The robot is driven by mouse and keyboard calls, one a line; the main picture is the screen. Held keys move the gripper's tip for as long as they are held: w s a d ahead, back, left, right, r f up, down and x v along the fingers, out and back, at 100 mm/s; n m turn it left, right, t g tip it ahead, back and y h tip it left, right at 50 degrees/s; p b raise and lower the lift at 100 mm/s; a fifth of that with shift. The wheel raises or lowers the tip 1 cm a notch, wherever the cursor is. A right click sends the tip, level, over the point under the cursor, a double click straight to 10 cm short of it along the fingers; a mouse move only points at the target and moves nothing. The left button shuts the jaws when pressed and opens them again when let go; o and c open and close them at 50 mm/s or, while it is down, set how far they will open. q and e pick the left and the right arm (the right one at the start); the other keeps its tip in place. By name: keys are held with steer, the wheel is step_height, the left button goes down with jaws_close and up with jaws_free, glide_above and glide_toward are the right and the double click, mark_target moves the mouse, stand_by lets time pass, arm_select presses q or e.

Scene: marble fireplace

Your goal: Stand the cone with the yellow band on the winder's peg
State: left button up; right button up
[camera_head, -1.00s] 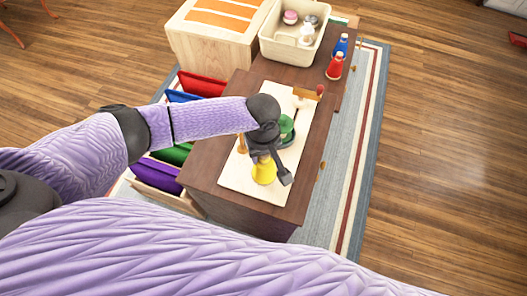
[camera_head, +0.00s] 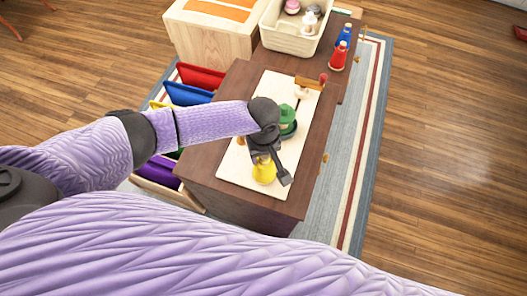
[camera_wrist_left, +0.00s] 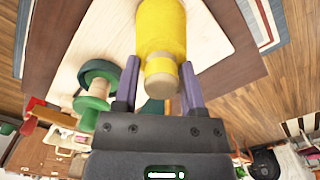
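The yellow-banded cone (camera_head: 264,173) is at the near end of the pale board, partly covered by my left gripper (camera_head: 274,160). In the left wrist view the cone (camera_wrist_left: 161,28) has a yellow body and a bare wooden tip. The fingers of my left gripper (camera_wrist_left: 160,88) lie against both its sides, shut on it. I cannot tell whether its base touches the board. The winder's green round part (camera_head: 288,122) is just beyond the gripper; it also shows in the wrist view (camera_wrist_left: 97,84). The peg is not clearly visible. My right gripper is out of view.
The pale board (camera_head: 236,172) lies on a brown cabinet top (camera_head: 228,92). Red (camera_head: 338,56) and blue (camera_head: 344,36) cones and a cream bin (camera_head: 284,39) stand farther back. Coloured drawers (camera_head: 199,75) stick out left.

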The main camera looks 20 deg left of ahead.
arm_select(q)
steer(key=o, duration=0.4)
steer(key=shift+c, duration=0.2)
step_height(320, 180, up, 10)
steer(key=p, duration=0.4)
steer(key=shift+p, duration=0.3)
